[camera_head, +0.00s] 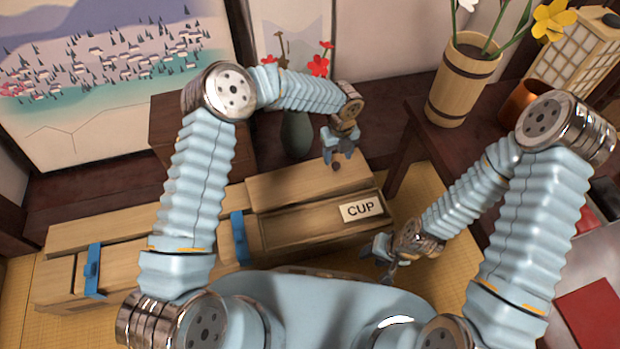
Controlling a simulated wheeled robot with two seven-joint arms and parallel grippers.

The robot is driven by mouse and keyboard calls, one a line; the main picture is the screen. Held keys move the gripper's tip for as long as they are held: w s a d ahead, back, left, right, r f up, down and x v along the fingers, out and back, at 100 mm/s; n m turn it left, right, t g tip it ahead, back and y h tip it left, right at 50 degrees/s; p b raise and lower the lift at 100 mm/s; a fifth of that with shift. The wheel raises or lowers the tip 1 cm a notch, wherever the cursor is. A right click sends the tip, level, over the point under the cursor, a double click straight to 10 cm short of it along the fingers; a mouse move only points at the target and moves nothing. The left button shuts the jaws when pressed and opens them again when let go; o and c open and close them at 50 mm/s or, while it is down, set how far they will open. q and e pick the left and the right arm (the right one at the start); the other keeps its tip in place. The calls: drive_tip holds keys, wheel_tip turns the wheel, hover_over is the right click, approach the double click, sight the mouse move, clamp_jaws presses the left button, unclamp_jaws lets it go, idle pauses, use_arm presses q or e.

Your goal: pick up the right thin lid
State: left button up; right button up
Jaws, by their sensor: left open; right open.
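A light wooden panel (295,187), which looks like the right thin lid, lies along the back of a wooden box section with a recessed face (300,230) and a "CUP" label (362,207). A small dark round spot, a knob or a hole, shows near the panel's right part. My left gripper (341,157) is open and empty and points down just above that spot; I cannot tell whether it touches. My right gripper (380,258) is open and empty, low and to the right of the box, near its right end.
More wooden box sections (125,213) with blue straps (93,270) extend left, partly behind my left arm. A dark green vase (297,135) stands behind the panel. A wooden bucket vase (463,85) with flowers stands on a dark table (428,122) at right. Tatami (425,190) shows between.

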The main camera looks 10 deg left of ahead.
sight(336, 164)
use_arm(q)
drive_tip(key=f, duration=0.4)
drive_tip(key=shift+w+f+b, duration=0.25)
drive_tip(key=shift+f+b, duration=0.05)
clamp_jaws()
